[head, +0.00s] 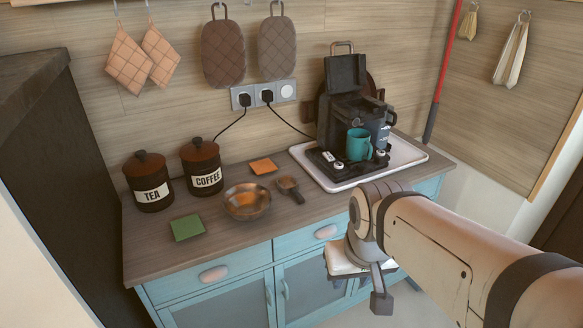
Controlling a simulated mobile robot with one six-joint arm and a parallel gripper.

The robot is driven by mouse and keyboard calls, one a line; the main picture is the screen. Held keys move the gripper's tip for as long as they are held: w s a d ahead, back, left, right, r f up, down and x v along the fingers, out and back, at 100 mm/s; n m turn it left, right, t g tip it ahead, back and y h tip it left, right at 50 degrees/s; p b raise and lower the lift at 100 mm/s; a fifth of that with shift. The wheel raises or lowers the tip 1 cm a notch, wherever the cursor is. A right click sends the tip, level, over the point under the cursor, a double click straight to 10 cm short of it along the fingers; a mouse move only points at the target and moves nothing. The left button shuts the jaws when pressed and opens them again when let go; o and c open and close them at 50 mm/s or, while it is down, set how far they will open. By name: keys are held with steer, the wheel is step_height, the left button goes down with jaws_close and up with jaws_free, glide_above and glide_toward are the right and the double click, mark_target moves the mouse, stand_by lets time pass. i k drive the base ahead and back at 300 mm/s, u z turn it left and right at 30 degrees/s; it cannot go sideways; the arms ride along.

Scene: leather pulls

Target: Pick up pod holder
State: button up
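The pod holder appears to be the small brown round cup with a dark stubby handle (289,187), lying on the wooden counter between the copper bowl and the coffee machine's tray. Its handle points toward the front right. My gripper (372,283) hangs in front of the counter's front edge, to the right of and nearer than the pod holder, well apart from it. One dark finger shows pointing down. The other finger cannot be made out, so its opening is unclear. A pale block shows beside the gripper; I cannot tell what it is.
A copper bowl (247,202) sits just left of the pod holder, with an orange square (263,166) behind. A coffee machine (343,112) with a teal mug (359,145) stands on a white tray (413,156). Tea (150,183) and coffee (203,168) canisters and a green square (187,228) are left.

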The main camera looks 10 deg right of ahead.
mark_target(287, 185)
steer(key=u, duration=0.15)
steer(key=i, duration=0.85)
steer(key=z, duration=0.05)
